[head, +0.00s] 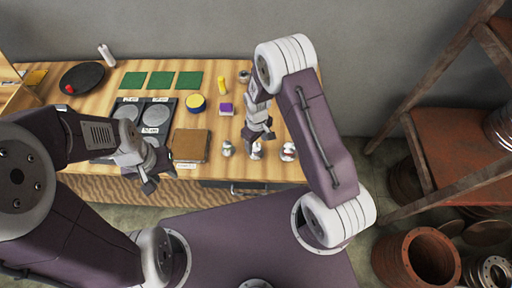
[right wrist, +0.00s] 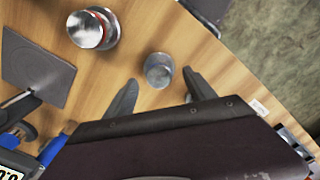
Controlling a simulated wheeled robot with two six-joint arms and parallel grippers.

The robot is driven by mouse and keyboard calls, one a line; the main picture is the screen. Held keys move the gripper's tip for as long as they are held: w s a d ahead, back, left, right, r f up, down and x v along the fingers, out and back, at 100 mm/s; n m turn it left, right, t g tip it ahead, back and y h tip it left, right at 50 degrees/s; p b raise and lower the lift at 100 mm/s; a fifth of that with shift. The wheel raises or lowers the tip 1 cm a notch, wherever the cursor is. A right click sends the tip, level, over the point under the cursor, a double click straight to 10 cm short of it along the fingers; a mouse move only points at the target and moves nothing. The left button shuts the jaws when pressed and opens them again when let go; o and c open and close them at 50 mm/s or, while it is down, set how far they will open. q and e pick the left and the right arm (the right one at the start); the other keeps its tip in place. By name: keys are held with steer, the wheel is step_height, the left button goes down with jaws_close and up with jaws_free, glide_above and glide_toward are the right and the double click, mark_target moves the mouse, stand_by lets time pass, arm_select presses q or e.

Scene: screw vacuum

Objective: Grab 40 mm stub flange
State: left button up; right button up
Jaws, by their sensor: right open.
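Several small metal flange pieces stand in a row near the table's front edge: a left one (head: 227,149), a middle one (head: 256,152) and a right one (head: 288,152). I cannot tell by size which is the 40 mm stub flange. My right gripper (head: 260,134) is over the row. In the right wrist view it is open (right wrist: 160,77), with a small round metal piece (right wrist: 158,70) framed between and just beyond its fingertips. A wider metal piece with a red band (right wrist: 91,29) stands at upper left there. My left gripper (head: 158,180) is open and empty by the front edge.
Green mats (head: 161,79) and a black pan (head: 81,77) are further back. A rusty rack (head: 450,150) stands right.

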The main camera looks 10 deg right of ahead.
mark_target(256, 147)
steer(key=shift+w+f, duration=0.3)
steer(key=shift+f, duration=0.2)
step_height(256, 147, down, 5)
steer(key=shift+p, duration=0.65)
steer(key=c, duration=1.2)
steer(key=shift+c, duration=0.2)
